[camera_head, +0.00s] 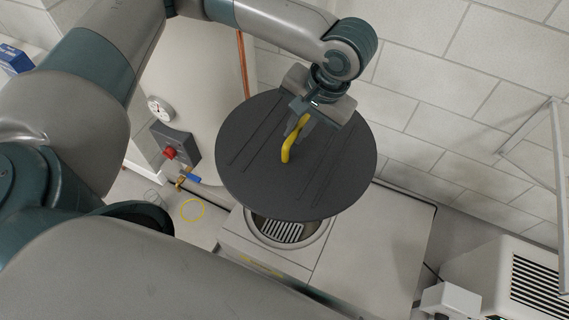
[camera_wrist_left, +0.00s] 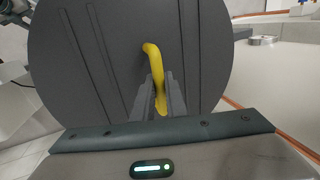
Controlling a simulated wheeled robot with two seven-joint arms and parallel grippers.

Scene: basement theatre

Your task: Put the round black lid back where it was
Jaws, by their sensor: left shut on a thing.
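The round black lid (camera_head: 262,165) with a yellow handle (camera_head: 286,154) hangs in my left gripper (camera_head: 297,130), whose fingers are shut on that handle. The lid is above a light grey box-shaped unit (camera_head: 367,254) with a round opening (camera_head: 285,232). The lid hides the back part of the opening; a grated inside shows at its front. In the left wrist view, the lid (camera_wrist_left: 90,60) fills much of the picture, and the left gripper (camera_wrist_left: 157,98) closes around the yellow handle (camera_wrist_left: 153,58). My right gripper is not in view.
A white tank (camera_head: 205,80) with a gauge, a red knob and a copper pipe stands left of the lid. A pale block wall (camera_head: 430,95) is behind. A white slatted unit (camera_head: 510,275) and a small white box (camera_head: 450,302) are at the lower right.

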